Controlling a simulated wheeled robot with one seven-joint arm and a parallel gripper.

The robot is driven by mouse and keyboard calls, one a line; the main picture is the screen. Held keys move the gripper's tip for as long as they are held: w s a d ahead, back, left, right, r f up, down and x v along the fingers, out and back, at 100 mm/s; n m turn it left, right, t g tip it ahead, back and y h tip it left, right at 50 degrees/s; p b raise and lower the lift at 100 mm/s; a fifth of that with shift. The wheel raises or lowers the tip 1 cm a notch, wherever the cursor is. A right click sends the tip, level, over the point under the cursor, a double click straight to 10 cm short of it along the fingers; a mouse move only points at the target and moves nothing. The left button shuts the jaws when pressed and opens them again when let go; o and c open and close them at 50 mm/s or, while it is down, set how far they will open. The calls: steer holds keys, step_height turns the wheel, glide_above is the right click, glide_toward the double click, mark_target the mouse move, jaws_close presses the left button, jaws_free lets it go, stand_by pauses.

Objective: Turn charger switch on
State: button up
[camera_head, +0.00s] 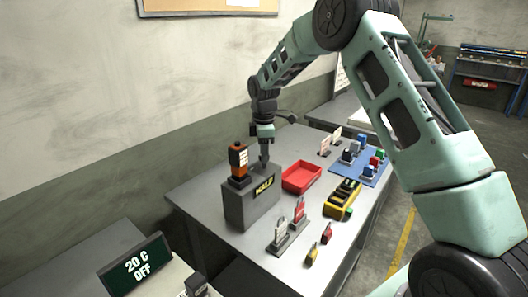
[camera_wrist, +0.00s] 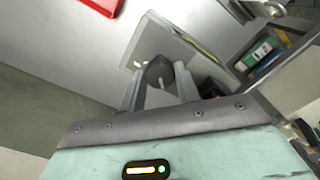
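A grey box (camera_head: 250,207) with a yellow-lettered dark display (camera_head: 263,187) stands at the near left of the table. An orange and black block (camera_head: 238,160) stands on its top left. My gripper (camera_head: 264,163) points down at the right part of the box top. In the wrist view, my gripper (camera_wrist: 162,88) has its two fingers apart. A dark round knob (camera_wrist: 160,70) with a pale mark shows between the fingertips, on a grey surface (camera_wrist: 148,42). I cannot tell whether the fingers touch it. No label shows which part is the charger switch.
A red tray (camera_head: 302,176) lies right of the box. Padlocks on stands (camera_head: 290,226), a yellow case (camera_head: 343,199) and a blue mat (camera_head: 374,174) with small blocks share the table. A dark sign (camera_head: 138,265) reading "20 C OFF" stands at lower left.

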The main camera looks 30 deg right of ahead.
steer(key=shift+m, duration=0.3)
steer(key=m, duration=0.3)
steer(key=shift+m, duration=0.4)
steer(key=m, duration=0.4)
steer(key=shift+b, duration=0.4)
steer(key=m, duration=0.5)
steer(key=shift+w+r+m, duration=0.1)
steer(key=shift+m, duration=2.1)
steer(key=o, duration=1)
step_height(320, 180, up, 17)
steer(key=b, duration=0.3)
steer(key=shift+r, duration=0.2)
